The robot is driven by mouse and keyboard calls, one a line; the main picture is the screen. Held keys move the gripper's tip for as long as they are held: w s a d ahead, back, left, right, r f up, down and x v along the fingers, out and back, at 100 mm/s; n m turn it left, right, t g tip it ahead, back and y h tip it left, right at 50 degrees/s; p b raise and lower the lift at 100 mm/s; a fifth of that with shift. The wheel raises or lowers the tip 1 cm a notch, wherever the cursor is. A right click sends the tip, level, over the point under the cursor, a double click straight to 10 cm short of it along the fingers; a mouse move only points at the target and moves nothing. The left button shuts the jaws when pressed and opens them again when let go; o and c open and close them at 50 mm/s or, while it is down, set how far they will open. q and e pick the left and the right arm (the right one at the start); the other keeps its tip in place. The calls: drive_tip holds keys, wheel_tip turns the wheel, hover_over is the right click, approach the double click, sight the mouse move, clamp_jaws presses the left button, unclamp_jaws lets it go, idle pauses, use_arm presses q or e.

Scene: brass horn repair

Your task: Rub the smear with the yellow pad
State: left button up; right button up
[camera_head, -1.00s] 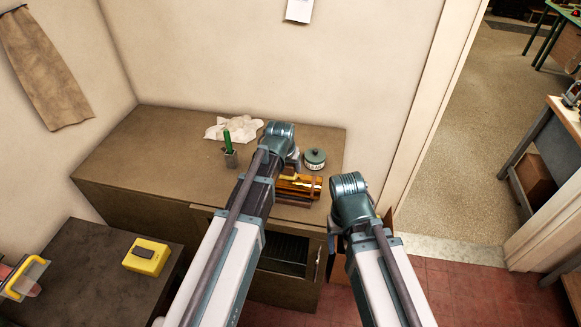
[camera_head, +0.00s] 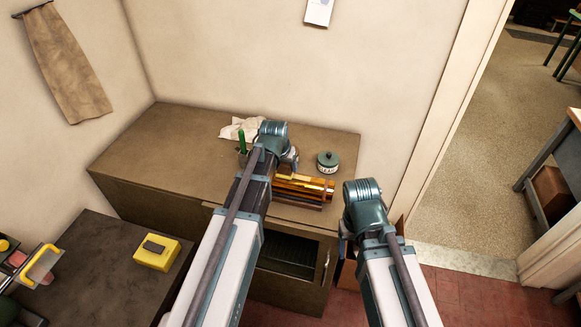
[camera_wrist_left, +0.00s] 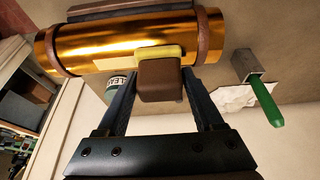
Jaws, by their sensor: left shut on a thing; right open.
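A brass tube (camera_head: 318,184) lies in brown supports on the far bench; it fills the top of the left wrist view (camera_wrist_left: 110,45). My left gripper (camera_wrist_left: 163,80) is shut on the brown block of the yellow pad (camera_wrist_left: 161,52). The pad's yellow face is against or very close to the tube's side; I cannot tell if it presses. In the head view my left wrist hides the pad and the tube's left part. I cannot make out the smear. My right gripper (camera_head: 346,243) is open, low in front of the bench's right end, mostly hidden by its own wrist.
A green lidded jar (camera_head: 328,162) stands behind the tube. A white cloth (camera_head: 238,129) and a metal holder with a green-handled tool (camera_head: 242,141) are left of my wrist. A yellow block with a dark top (camera_head: 157,253) lies on the nearer dark table. The bench's left side is clear.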

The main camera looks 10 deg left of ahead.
use_arm(q)
drive_tip(key=shift+a, duration=0.25)
drive_tip(key=shift+w+a+r+p, duration=0.1)
drive_tip(key=shift+a+r+p, duration=0.05)
drive_tip(key=shift+r+p, duration=0.7)
wheel_tip(320, 180, up, 2)
drive_tip(key=p, duration=0.2)
drive_tip(key=shift+r+p, duration=0.2)
drive_tip(key=shift+p, duration=0.1)
drive_tip(key=shift+r+p, duration=0.85)
wheel_tip(320, 180, up, 3)
drive_tip(key=p, duration=0.3)
drive_tip(key=shift+f, duration=0.15)
